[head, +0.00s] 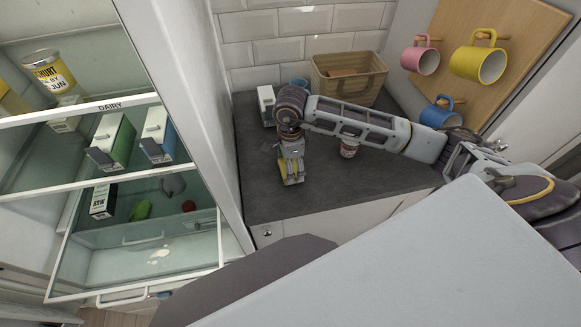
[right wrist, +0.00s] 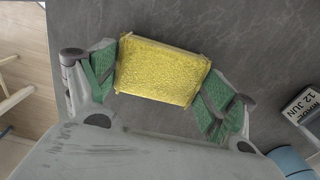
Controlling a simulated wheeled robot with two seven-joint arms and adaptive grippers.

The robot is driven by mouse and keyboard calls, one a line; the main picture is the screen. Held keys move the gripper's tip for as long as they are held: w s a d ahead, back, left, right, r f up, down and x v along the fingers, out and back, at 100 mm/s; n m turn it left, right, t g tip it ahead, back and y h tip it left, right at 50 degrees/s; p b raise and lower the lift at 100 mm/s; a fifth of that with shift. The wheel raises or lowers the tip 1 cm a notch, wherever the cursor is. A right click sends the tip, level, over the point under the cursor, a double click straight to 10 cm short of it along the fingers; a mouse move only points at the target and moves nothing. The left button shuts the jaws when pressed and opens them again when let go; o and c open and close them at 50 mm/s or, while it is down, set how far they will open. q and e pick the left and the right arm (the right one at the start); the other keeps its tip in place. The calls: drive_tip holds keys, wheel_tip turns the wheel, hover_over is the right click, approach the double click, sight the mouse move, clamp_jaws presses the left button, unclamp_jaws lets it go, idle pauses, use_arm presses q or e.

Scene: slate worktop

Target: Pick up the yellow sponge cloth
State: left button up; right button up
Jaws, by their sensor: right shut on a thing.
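The yellow sponge cloth (right wrist: 160,72) is a textured, roughly rectangular pad in the right wrist view. It sits between the two green-padded fingers of my right gripper (right wrist: 163,84), which are shut on its left and right edges. In the head view my right gripper (head: 291,177) points down over the slate worktop (head: 262,200), near its front left part, with a little yellow showing at its tip. I cannot tell whether the cloth touches the worktop. My left gripper is not in view.
Mugs hang on a wooden board (head: 497,32) at the right. An open fridge (head: 120,150) with cartons is at the left. A date-labelled item (right wrist: 304,106) shows at the right wrist view's edge.

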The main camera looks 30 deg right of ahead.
drive_tip(key=shift+r, duration=0.15)
wheel_tip(320, 180, up, 10)
drive_tip(key=b, duration=0.1)
idle(0.6)
drive_tip(key=o, duration=0.4)
drive_tip(key=c, duration=0.3)
drive_tip(key=shift+f, duration=0.2)
